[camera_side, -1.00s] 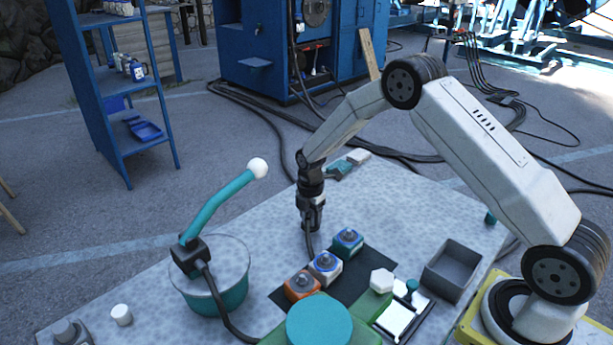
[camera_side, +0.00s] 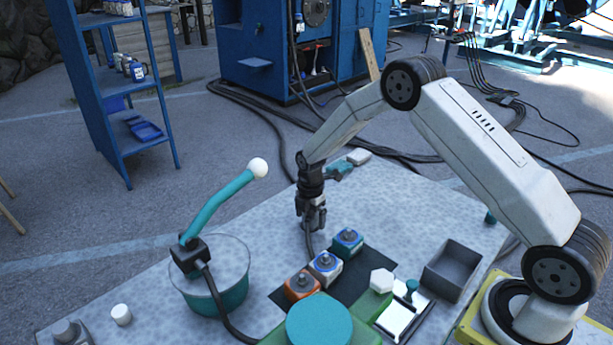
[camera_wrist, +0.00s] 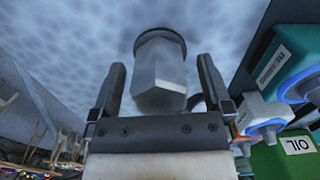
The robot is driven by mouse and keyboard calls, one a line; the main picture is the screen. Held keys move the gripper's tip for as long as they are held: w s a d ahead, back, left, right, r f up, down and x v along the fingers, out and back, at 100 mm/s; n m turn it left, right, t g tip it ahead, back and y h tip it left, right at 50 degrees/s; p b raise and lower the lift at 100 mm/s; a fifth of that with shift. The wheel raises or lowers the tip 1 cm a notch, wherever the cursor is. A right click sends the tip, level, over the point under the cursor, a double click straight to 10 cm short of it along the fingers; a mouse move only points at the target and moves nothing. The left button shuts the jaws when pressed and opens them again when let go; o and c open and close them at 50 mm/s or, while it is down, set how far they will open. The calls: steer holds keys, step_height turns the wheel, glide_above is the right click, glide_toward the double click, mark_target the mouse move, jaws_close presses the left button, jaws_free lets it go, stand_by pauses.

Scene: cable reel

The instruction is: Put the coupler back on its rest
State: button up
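The coupler (camera_wrist: 160,75), a grey faceted body with a dark ring at its far end, shows in the wrist view between the two fingers. My gripper (camera_side: 311,224) points down over the speckled table. It also shows in the wrist view (camera_wrist: 162,88), where its fingers stand apart with a gap on each side of the coupler. The gripper is open around the coupler, not clamped on it. A dark cable (camera_side: 308,243) runs down from below the gripper in the side view. I cannot make out the rest; it may be hidden under the gripper and coupler.
Orange (camera_side: 302,287), blue-white (camera_side: 325,267) and teal (camera_side: 347,242) blocks stand on a dark mat close in front. A grey bin (camera_side: 453,270) is at right. The table between bucket and gripper is clear.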

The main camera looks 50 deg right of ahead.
steer(key=shift+r, duration=3.9)
steer(key=shift+s+a+r+m, duration=0.2)
steer(key=shift+s+r+m, duration=0.15)
steer(key=shift+s+m, duration=0.05)
steer(key=s+a+r+m+t, duration=0.1)
steer(key=s+a+r+m, duration=0.1)
steer(key=s+m, duration=0.7)
steer(key=s+a+r+m+t, duration=0.1)
steer(key=s+a+r+m, duration=0.2)
steer(key=s+m, duration=0.6)
steer(key=shift+s+a+r+t, duration=0.3)
steer(key=shift+s+r, duration=0.2)
steer(key=shift+s, duration=1.8)
